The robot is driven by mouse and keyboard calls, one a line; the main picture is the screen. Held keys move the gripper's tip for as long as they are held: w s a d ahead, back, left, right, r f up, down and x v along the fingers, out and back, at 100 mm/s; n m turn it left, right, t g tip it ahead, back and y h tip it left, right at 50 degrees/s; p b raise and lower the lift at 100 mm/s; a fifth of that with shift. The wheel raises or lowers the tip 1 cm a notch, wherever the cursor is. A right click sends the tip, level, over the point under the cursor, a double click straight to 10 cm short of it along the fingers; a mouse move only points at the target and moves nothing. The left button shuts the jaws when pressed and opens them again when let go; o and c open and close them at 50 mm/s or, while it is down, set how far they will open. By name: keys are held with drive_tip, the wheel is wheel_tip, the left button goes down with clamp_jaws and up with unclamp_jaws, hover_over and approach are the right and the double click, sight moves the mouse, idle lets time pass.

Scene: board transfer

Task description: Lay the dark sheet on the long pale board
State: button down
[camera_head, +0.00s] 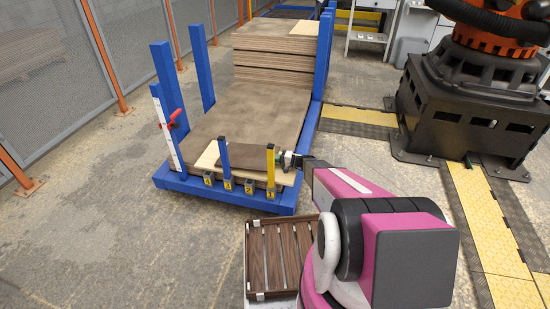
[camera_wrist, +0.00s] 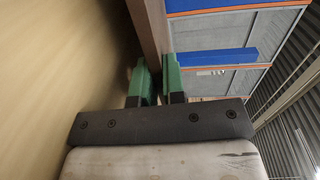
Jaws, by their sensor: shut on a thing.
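The dark sheet (camera_head: 247,155) is flat over the long pale board (camera_head: 207,157) at the front end of the blue rack. The board shows to the left of the sheet and along its front. My gripper (camera_head: 283,159) is at the right end of the sheet, by the yellow post. In the wrist view the green fingers of my gripper (camera_wrist: 157,72) are shut on the edge of the dark sheet (camera_wrist: 150,28). The pale board (camera_wrist: 60,70) fills the left of that view, close beside the sheet. I cannot tell whether the sheet touches the board.
A blue post (camera_head: 223,157) and a yellow post (camera_head: 270,166) stand at the front of the rack. Large brown boards (camera_head: 255,105) lie behind. A slatted brown tray (camera_head: 270,262) is in front. An orange robot on a black base (camera_head: 470,105) stands at right.

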drive_tip(key=shift+f, duration=0.1)
drive_tip(key=c, duration=1.1)
unclamp_jaws()
drive_tip(key=shift+f, duration=0.2)
drive_tip(key=shift+s+d+r+g+h, duration=0.1)
drive_tip(key=shift+r+g+h, duration=0.3)
drive_tip(key=shift+h, duration=0.8)
drive_tip(key=h, duration=0.1)
drive_tip(key=g+h, duration=0.1)
drive_tip(key=h, duration=0.1)
drive_tip(key=shift+d+r, duration=0.15)
drive_tip(key=shift+r, duration=0.15)
drive_tip(key=shift+s+d+r+g+h, duration=0.15)
drive_tip(key=shift+g+h, duration=0.35)
drive_tip(key=shift+h, duration=0.8)
drive_tip(key=shift+w+d+r+g+h, duration=0.15)
drive_tip(key=shift+g+h, duration=0.35)
drive_tip(key=shift+h, duration=0.8)
drive_tip(key=shift+s+f, duration=0.1)
